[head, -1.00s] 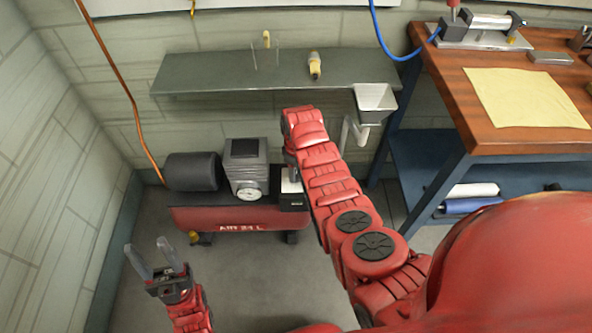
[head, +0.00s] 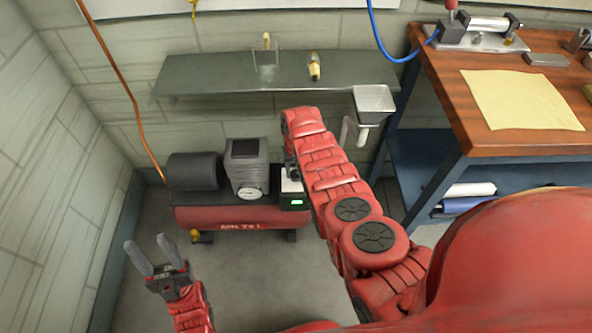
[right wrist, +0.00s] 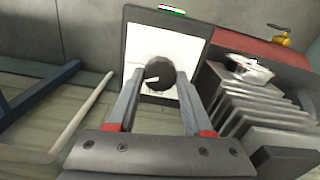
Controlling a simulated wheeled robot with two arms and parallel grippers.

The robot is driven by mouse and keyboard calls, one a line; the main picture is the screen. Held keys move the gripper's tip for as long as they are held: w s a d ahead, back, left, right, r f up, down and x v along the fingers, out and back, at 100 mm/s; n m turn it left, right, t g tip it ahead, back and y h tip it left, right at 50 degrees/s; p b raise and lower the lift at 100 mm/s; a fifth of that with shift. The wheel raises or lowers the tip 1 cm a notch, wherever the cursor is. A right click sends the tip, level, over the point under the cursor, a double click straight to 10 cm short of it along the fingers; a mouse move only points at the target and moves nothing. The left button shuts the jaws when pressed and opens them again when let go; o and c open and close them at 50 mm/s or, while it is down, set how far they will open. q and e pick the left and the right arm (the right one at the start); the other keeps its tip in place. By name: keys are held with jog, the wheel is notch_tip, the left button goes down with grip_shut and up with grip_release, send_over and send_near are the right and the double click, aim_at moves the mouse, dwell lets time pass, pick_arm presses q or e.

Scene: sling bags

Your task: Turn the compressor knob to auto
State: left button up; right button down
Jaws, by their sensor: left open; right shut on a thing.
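The red air compressor (head: 240,217) stands on the floor against the wall, with a black motor, a grey finned pump and a round gauge. Its control box (head: 293,201) is at the right end and shows a small lit green display. In the right wrist view the black knob (right wrist: 161,74) sits on the box's white face (right wrist: 140,52). My right gripper (right wrist: 157,82) is shut on the knob, one finger on each side. A pale mark shows on the knob; no lettering is readable. My left gripper (head: 153,255) is open and empty, low at the left, apart from the compressor.
A grey shelf (head: 220,75) runs along the wall above the compressor, with a yellow-and-black tool (head: 314,66) on it. A wooden workbench (head: 450,80) stands at the right. An orange hose (head: 118,80) hangs at the left. The floor in front is clear.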

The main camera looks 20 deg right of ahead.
aim_at(296, 173)
jog(key=shift+m, duration=2.2)
jog(key=shift+c, duration=1.5)
grip_release()
notch_tip(296, 173, up, 4)
jog(key=p, duration=0.2)
jog(key=shift+p, duration=0.4)
notch_tip(296, 173, up, 13)
jog(key=p, duration=0.1)
jog(key=shift+r+p, duration=0.15)
jog(key=shift+p, duration=0.15)
